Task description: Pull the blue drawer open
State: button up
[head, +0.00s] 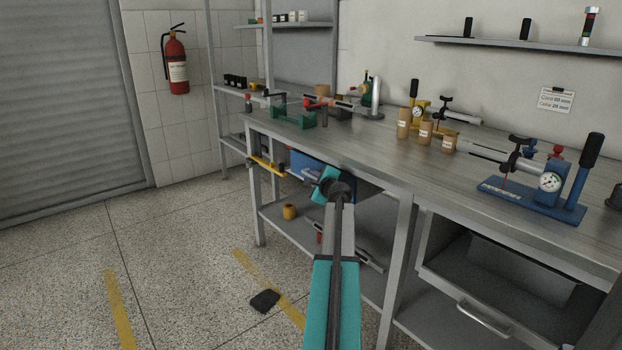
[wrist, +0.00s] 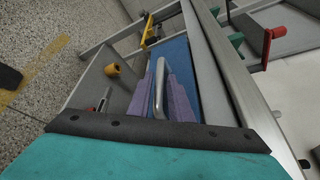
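The blue drawer (head: 299,158) sits under the workbench top, left of the middle leg, and is partly hidden behind my arm in the head view. In the wrist view its blue front (wrist: 205,75) carries a metal bar handle (wrist: 160,88). My gripper (wrist: 161,85) has two purple fingers, one on each side of the handle in the picture, with gaps showing. The fingers are apart and I cannot tell whether either touches the handle. In the head view my wrist covers the handle and most of the gripper.
A grey drawer (head: 470,285) stands open at the right. A yellow can (head: 290,211) stands on the lower shelf.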

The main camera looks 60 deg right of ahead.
jog(key=shift+x, duration=1.45)
grip_shut()
jog(key=shift+d, duration=0.1)
jog(key=shift+s, duration=0.1)
